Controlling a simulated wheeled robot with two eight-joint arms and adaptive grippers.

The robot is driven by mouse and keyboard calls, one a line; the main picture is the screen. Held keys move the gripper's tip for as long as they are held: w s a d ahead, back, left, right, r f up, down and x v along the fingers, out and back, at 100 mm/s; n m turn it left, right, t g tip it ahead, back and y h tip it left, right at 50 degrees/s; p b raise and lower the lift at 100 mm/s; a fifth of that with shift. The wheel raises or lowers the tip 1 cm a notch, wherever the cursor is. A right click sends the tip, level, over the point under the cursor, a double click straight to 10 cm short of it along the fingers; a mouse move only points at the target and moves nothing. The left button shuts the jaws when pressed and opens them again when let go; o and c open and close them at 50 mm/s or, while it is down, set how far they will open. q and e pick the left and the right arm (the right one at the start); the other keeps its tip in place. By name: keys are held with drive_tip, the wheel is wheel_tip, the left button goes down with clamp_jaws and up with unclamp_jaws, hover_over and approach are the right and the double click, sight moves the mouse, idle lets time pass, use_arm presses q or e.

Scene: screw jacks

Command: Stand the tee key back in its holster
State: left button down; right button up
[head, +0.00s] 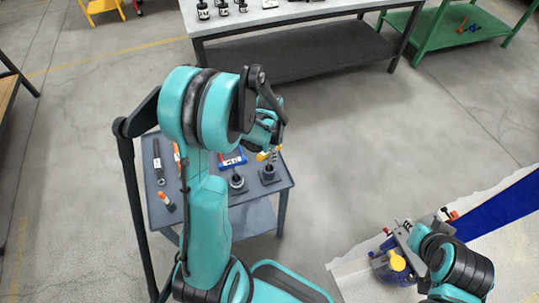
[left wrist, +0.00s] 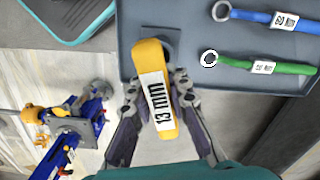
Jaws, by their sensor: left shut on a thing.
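The tee key (head: 268,154) has a yellow crossbar, which in the left wrist view (left wrist: 152,85) carries a white "13 mm" label. My left gripper (head: 270,146) is shut on it, with one finger on each side in the left wrist view (left wrist: 158,84). A dark holster (head: 268,174) with a square base stands near the side table's right edge, right below the key. The crossbar hides the socket in the left wrist view, so I cannot tell whether the shank is in it. My right gripper (head: 408,235) is at the lower right; its fingers are unclear.
The grey side table (head: 200,205) also holds a similar dark stand (head: 237,184), a dark wrench (head: 157,160) and an orange-handled tool (head: 166,201). Blue (left wrist: 270,17) and green (left wrist: 262,66) labelled tools show in the wrist view. A blue jack (head: 385,262) sits beside my right gripper.

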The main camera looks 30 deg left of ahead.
use_arm(q)
drive_tip(key=c, duration=1.4)
unclamp_jaws()
drive_tip(key=shift+o, duration=0.2)
drive_tip(key=shift+r, duration=0.15)
wheel_tip(320, 180, up, 12)
drive_tip(key=shift+f, duration=0.1)
drive_tip(key=shift+d, duration=0.1)
drive_tip(key=s+d+r+n+t, duration=0.4)
drive_tip(key=s+d+t, duration=0.3)
drive_tip(key=s+d, duration=0.3)
drive_tip(key=shift+s+d+r+n, duration=0.2)
drive_tip(key=shift+s+r+n, duration=0.1)
drive_tip(key=shift+s+r, duration=0.45)
